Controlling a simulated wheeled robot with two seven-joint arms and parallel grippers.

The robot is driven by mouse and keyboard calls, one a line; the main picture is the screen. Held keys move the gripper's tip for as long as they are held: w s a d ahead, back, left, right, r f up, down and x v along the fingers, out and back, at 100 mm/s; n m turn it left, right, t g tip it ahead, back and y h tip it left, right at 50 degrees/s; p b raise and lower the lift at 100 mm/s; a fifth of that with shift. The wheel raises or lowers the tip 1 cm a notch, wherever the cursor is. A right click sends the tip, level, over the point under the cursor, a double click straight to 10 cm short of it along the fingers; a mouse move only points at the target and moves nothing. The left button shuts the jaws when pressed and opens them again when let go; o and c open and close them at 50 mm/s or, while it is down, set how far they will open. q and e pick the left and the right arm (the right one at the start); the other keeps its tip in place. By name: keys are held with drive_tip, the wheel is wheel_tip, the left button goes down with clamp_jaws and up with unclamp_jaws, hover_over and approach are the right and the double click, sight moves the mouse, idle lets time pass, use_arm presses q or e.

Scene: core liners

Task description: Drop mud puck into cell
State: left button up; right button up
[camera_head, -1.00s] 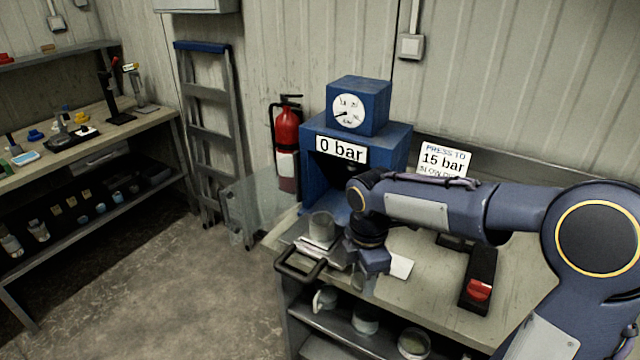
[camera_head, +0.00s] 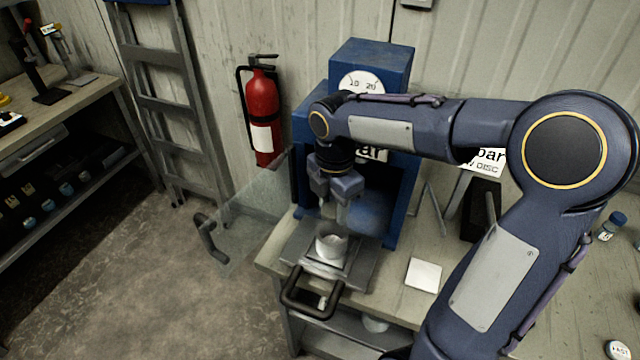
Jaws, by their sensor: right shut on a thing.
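The cell, a small grey-white cup (camera_head: 333,247), stands upright on a metal plate (camera_head: 360,271) in front of the blue press (camera_head: 405,185). My right gripper (camera_head: 338,218) points down just above and behind the cell's rim. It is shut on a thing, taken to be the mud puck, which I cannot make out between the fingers. The press's gauge and its bar sign are partly hidden behind my right arm. My left gripper is out of view.
A black handle (camera_head: 309,294) sticks out at the bench's front edge. A clear guard panel (camera_head: 245,222) stands open left of the press. A white card (camera_head: 424,275) lies right of the cell. A red extinguisher (camera_head: 262,115) and a ladder (camera_head: 160,105) stand behind.

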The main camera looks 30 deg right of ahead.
sight(333, 221)
drive_tip(key=shift+s+f, duration=0.1)
drive_tip(key=shift+f, duration=0.15)
drive_tip(key=shift+f+b, duration=2.4)
drive_tip(key=o, duration=1.1)
drive_tip(key=shift+c, duration=0.2)
wheel_tip(333, 221, up, 8)
drive_tip(key=shift+f, duration=0.1)
